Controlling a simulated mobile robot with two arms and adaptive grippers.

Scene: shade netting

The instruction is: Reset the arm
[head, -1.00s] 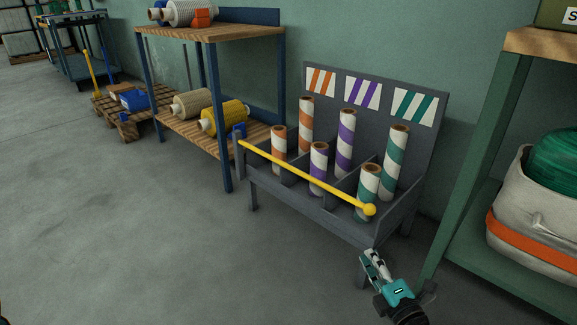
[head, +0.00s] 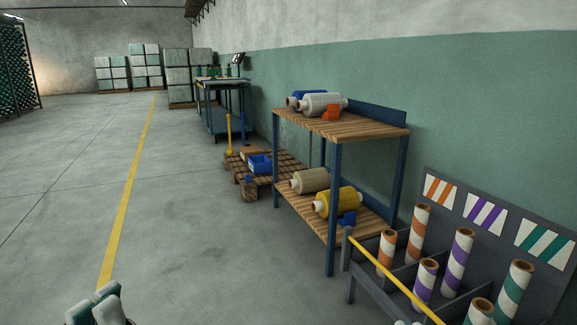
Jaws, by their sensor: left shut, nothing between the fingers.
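A teal and white part of my own arm shows at the bottom left. My right gripper is not in view.
A grey rack (head: 385,292) with several striped tubes and a yellow bar (head: 390,278) stands at the lower right. Left of it are a wooden-topped shelf (head: 340,127) with rolls and a pallet (head: 252,185). The floor left of these is clear.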

